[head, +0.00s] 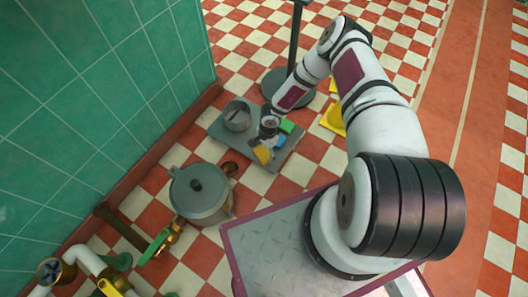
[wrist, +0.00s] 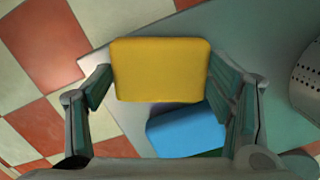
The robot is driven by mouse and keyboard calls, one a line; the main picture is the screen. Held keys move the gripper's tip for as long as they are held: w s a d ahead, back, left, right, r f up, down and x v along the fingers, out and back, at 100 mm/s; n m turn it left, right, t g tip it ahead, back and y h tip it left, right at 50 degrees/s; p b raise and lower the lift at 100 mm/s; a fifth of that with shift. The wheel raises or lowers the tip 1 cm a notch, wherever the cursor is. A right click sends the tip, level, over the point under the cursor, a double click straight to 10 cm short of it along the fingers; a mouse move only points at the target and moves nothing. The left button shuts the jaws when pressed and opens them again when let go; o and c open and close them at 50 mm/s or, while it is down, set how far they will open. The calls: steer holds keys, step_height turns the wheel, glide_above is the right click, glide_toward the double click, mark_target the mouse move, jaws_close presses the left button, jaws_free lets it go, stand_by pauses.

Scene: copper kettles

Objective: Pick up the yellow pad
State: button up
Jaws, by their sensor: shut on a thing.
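The yellow pad (head: 262,155) is at my gripper (head: 267,146), near the front edge of the grey tray (head: 225,134). In the wrist view the yellow pad (wrist: 160,70) sits between the two fingers of my gripper (wrist: 158,82), which are shut on its sides. It looks larger and nearer than the blue pad (wrist: 187,131) below it in the picture; its exact height above the tray is unclear. The blue pad (head: 279,142) and a green pad (head: 287,127) lie on the tray to the right of my gripper. In the wrist view the green pad is mostly hidden.
A grey pot (head: 238,116) stands on the tray's left part. A large lidded kettle (head: 203,196) is on the checkered floor in front. Pipes and brass valves (head: 165,240) are at lower left, along the green tiled wall. A black stand (head: 287,83) is behind the tray.

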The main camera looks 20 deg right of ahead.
mark_target(264, 154)
steer(key=shift+r, duration=0.5)
steer(key=r+p, duration=0.2)
steer(key=r, duration=0.1)
steer(key=shift+s, duration=0.2)
steer(key=s+d+p, duration=0.2)
steer(key=s+p, duration=0.1)
steer(key=s, duration=0.4)
steer(key=s+d+r+p, duration=0.1)
steer(key=s+d+p, duration=0.1)
steer(key=s, duration=0.6)
steer(key=shift+d+p, duration=0.2)
steer(key=shift+p, duration=0.7)
